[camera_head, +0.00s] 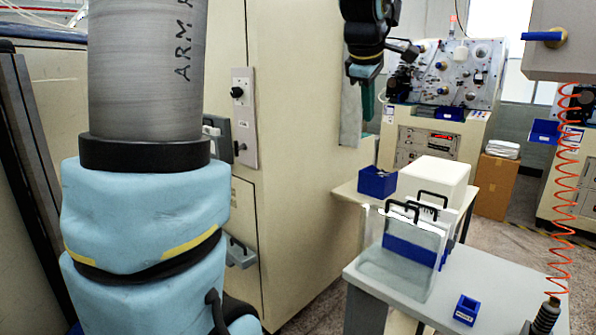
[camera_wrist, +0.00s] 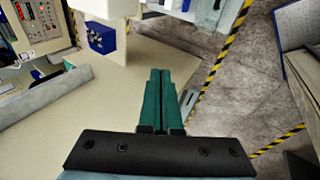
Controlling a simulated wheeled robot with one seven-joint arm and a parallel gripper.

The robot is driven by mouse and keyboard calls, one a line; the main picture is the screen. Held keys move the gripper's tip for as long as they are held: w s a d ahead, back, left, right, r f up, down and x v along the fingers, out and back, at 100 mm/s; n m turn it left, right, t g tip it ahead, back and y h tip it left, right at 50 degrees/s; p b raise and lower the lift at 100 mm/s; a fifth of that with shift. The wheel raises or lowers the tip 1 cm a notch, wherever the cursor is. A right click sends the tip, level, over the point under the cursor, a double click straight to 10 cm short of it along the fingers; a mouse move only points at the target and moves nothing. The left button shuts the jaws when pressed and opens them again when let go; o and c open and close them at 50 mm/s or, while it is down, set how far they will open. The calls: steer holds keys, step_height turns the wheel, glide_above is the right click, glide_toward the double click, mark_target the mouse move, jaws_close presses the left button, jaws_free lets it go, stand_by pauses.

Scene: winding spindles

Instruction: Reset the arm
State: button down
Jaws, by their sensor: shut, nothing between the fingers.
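My gripper (camera_wrist: 160,76) shows in the wrist view with its two green fingers side by side and together, shut and empty. It points away over a pale tabletop and touches nothing that I can see. In the head view my gripper (camera_head: 367,98) hangs at the top centre, below its dark wrist, in front of the edge of the big cream cabinet. My own grey and light-blue arm fills the left of the head view and hides part of that cabinet.
The cream cabinet (camera_head: 290,150) stands close by. A grey table (camera_head: 480,270) holds a clear box (camera_head: 395,265) and a small blue holder (camera_head: 466,310). A blue bin (camera_head: 377,182) and a white box (camera_head: 436,175) stand behind. An orange coiled hose (camera_head: 565,190) hangs at right.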

steer(key=s+a+f+m+g+y+b, duration=0.1)
steer(key=s+a+f+m, duration=0.15)
steer(key=a+f, duration=0.4)
steer(key=s+a+f+m+g, duration=0.1)
steer(key=s+a+f+m, duration=0.15)
steer(key=a+f, duration=0.4)
steer(key=s+a+f+m+g, duration=0.1)
steer(key=s+a+f+m, duration=0.2)
steer(key=f, duration=0.4)
steer(key=s+a+f+m+y+b, duration=0.1)
steer(key=s+a+f+m, duration=0.3)
steer(key=s+a+f, duration=0.2)
steer(key=shift+s+f+g, duration=0.4)
steer(key=shift+s+f, duration=0.1)
steer(key=shift+s, duration=0.3)
steer(key=shift+a, duration=0.1)
